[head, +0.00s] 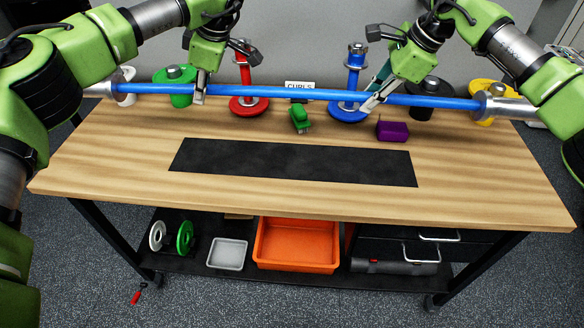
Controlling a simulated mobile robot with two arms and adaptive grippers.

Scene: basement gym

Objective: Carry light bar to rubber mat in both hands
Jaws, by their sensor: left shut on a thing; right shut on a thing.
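The light bar (300,93) is a long blue bar with silver end sleeves. It runs almost level across the back part of the bench, above the top. My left gripper (200,92) is shut on the bar left of its middle. My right gripper (372,103) is shut on it right of its middle. The rubber mat (290,163) is a flat black strip on the wooden bench top, bare, nearer the front than the bar. The bar hides parts of the things behind it.
A red post stand (244,72), a blue post stand (354,62), a green weight (176,87) and a yellow weight (484,88) stand along the back. A green clip (299,119) and a purple block (392,131) lie behind the mat. The bench top (300,203) before the mat is clear.

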